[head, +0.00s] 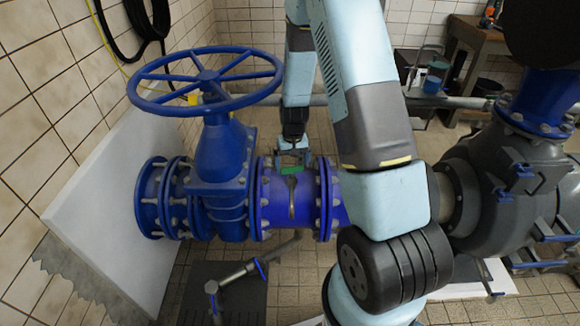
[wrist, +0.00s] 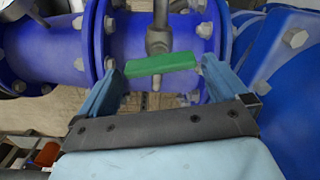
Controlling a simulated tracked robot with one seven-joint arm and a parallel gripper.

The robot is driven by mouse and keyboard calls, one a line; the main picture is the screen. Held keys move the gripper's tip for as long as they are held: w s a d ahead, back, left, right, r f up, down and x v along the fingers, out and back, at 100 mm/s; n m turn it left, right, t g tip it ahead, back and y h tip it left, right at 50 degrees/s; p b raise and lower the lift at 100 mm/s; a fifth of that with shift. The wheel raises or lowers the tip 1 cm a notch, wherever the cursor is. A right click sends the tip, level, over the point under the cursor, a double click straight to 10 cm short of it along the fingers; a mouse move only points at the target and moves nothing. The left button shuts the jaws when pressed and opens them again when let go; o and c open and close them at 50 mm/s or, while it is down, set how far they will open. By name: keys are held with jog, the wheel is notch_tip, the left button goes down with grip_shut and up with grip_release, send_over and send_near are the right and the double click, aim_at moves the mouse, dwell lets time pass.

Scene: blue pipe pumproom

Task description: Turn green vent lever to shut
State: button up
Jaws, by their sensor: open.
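The green vent lever (head: 292,170) sits at the blue pipe section right of the large valve, above a grey metal vent fitting (head: 291,197). In the wrist view the lever (wrist: 160,64) lies crosswise, tilted slightly up to the right, below the metal stem (wrist: 158,38). My gripper (head: 293,158) is open at the lever. In the wrist view my gripper (wrist: 162,72) has one finger near each end of the lever. I cannot tell whether either finger touches it.
The blue handwheel (head: 205,80) stands left of my arm. A grey pump (head: 510,190) is at the right. A bent pipe (head: 250,268) lies below the vent. A bench (head: 475,40) with a container stands at the back right. Tiled floor shows between them.

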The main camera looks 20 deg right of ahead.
jog(key=shift+f, duration=0.85)
jog(key=shift+c, duration=0.5)
jog(key=c, duration=0.7)
jog(key=shift+a+m, duration=0.1)
jog(key=shift+m, duration=1.5)
jog(key=o, duration=0.8)
jog(key=shift+r, duration=0.15)
